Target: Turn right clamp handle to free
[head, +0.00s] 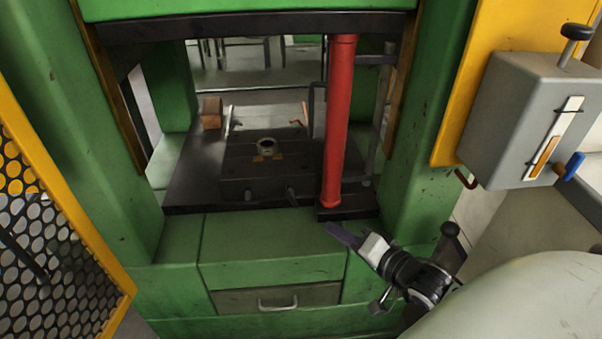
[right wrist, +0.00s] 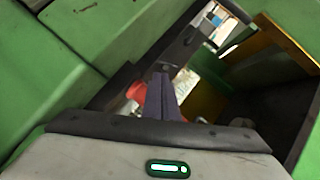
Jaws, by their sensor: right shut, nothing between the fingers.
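A dark die block (head: 235,165) with a round ring (head: 266,146) on top sits on the black press bed. A short dark clamp handle (head: 292,196) sticks out at the right of the block's front. A smaller one (head: 248,194) shows at the left. My right gripper (head: 331,229) is shut and empty, in front of the bed's front edge. It is below and right of the right handle, apart from it. In the right wrist view the shut fingers (right wrist: 161,98) show, but I cannot make out the handle there. My left gripper is not in view.
A red vertical post (head: 339,120) stands right of the block, close to my right gripper; a red part (right wrist: 135,91) shows in the wrist view. Green press columns (head: 432,110) flank the opening. A yellow mesh guard (head: 95,240) is at left, a grey control box (head: 520,110) at right.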

